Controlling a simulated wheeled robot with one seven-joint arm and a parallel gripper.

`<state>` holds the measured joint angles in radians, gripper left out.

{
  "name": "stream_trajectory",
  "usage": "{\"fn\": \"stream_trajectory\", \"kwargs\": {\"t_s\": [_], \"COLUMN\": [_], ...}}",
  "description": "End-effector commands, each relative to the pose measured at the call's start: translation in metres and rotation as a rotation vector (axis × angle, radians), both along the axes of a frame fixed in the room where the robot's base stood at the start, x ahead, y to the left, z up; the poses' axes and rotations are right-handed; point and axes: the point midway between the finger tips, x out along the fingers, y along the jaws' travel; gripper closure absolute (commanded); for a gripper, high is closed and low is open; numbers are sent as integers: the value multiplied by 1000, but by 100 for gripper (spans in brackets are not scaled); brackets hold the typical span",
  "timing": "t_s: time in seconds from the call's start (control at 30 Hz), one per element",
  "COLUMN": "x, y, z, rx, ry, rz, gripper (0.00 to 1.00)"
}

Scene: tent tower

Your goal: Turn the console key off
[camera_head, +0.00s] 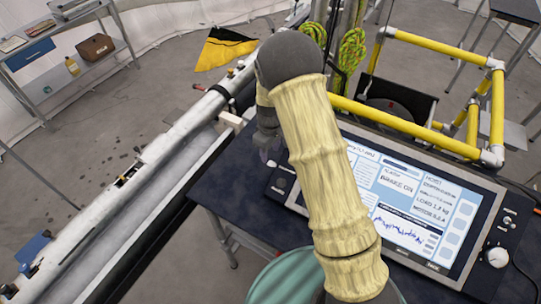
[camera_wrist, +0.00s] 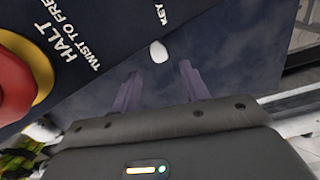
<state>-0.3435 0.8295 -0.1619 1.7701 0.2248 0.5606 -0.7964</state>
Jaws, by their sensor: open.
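The console (camera_head: 500,232) with its lit screen (camera_head: 395,205) stands on a dark table. In the wrist view, a small white rounded piece (camera_wrist: 158,51) lies just below the KEY lettering (camera_wrist: 160,13); it seems to be the console key, and its turn position cannot be told. My gripper (camera_wrist: 158,69) is open, its two fingers apart, with the white piece showing beyond and between the tips. Nothing is held. In the head view my gripper (camera_head: 267,148) is by the console's left edge, and the key cannot be made out there.
A red stop button with a yellow ring (camera_wrist: 15,85), marked HALT, TWIST TO FREE, is close to the left in the wrist view. A long white mast (camera_head: 130,190) lies left of the table. Yellow railings (camera_head: 405,122) stand behind the console. Bare dark tabletop (camera_head: 225,195) shows left of the console.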

Motion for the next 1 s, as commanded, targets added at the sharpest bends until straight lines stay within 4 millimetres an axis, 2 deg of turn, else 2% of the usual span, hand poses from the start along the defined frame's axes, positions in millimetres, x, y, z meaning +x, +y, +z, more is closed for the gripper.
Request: {"fn": "stream_trajectory", "kwargs": {"t_s": [0.1, 0.3, 0.67, 0.9, 1.0], "x": [-1, 0, 0, 0, 0], "y": [-1, -1, 0, 0, 0], "z": [-17, -40, -46, -46, -46], "rx": [-1, 0, 1, 1, 1], "ry": [3, 1, -1, -1, 0], "rz": [-3, -2, -2, -1, -2], "gripper": [55, 55, 55, 100, 100]}}
